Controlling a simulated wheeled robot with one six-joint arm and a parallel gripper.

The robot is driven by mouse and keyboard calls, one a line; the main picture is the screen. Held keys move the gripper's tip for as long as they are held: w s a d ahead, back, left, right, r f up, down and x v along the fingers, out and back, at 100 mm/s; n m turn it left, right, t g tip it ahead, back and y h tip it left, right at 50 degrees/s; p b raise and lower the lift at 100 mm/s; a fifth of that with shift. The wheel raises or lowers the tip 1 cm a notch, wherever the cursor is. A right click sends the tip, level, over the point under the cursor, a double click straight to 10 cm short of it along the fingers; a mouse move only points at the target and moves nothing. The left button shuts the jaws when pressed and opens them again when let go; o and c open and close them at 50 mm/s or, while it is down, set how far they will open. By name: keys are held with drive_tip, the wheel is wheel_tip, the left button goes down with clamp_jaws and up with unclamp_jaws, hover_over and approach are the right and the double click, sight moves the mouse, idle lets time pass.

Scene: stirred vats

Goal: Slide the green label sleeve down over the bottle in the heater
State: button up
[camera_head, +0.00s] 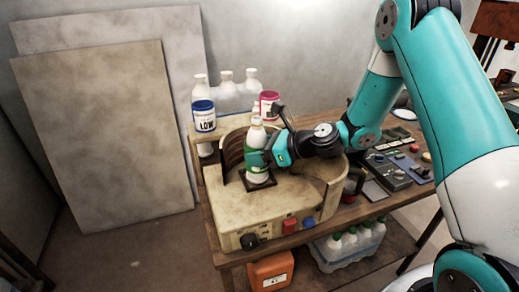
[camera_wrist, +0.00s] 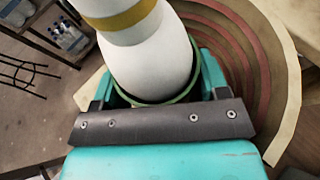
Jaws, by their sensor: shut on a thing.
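The white bottle (camera_head: 258,173) stands upright on a dark square plate (camera_head: 262,184) inside the cream heater (camera_head: 225,207). In the wrist view the bottle (camera_wrist: 150,60) shows white with a gold band. The green label sleeve (camera_wrist: 183,94) shows there as a thin green ring around the bottle's body. My gripper (camera_head: 257,157) is shut on the sleeve at about the bottle's mid-height, with its teal fingers on both sides. The bottle shows above and below the gripper.
A blue-lidded jar marked LOW (camera_head: 204,118) and a red-lidded jar (camera_head: 268,103) stand beside the heater, with several white bottles (camera_head: 226,90) behind. The heater's curved, coiled wall (camera_wrist: 285,70) rises close around the bottle. A control panel (camera_head: 395,168) lies at right.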

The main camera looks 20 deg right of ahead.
drive_tip(key=shift+f+b, duration=0.6)
drive_tip(key=shift+f, duration=0.55)
drive_tip(key=o, duration=0.7)
wheel_tip(320, 180, up, 20)
idle(0.6)
